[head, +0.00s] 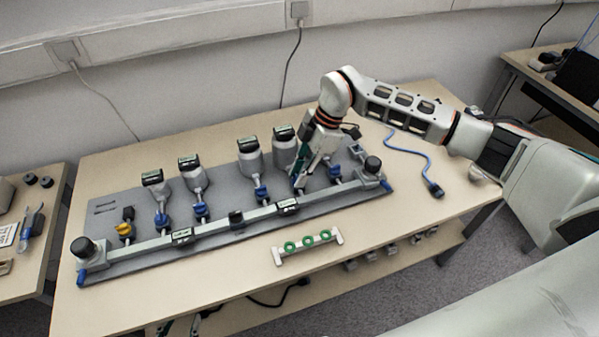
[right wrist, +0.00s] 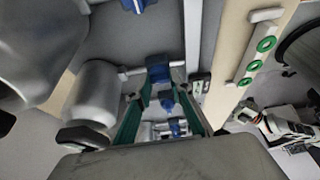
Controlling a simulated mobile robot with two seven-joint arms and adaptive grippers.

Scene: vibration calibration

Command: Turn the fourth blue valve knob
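A grey pipe rig (head: 130,251) lies on the table with a row of blue valve knobs along its branches. The first (head: 162,221), second (head: 201,211) and third (head: 261,193) blue knobs from the left stand free. My right gripper (head: 301,176) points down at the fourth blue knob and partly hides it in the head view. In the right wrist view the green fingers of my right gripper (right wrist: 163,90) are apart, with the blue knob (right wrist: 158,73) at their tips; contact is unclear. Green-padded fingertips of my left gripper (head: 181,325) show apart at the bottom edge, below the table front.
A fifth blue knob (head: 335,173) is just to the right of my right gripper. Grey cylinders (head: 251,160) with black tops stand close behind the knobs. A white rack with green rings (head: 307,246) lies in front. A blue cable (head: 412,153) lies on the right.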

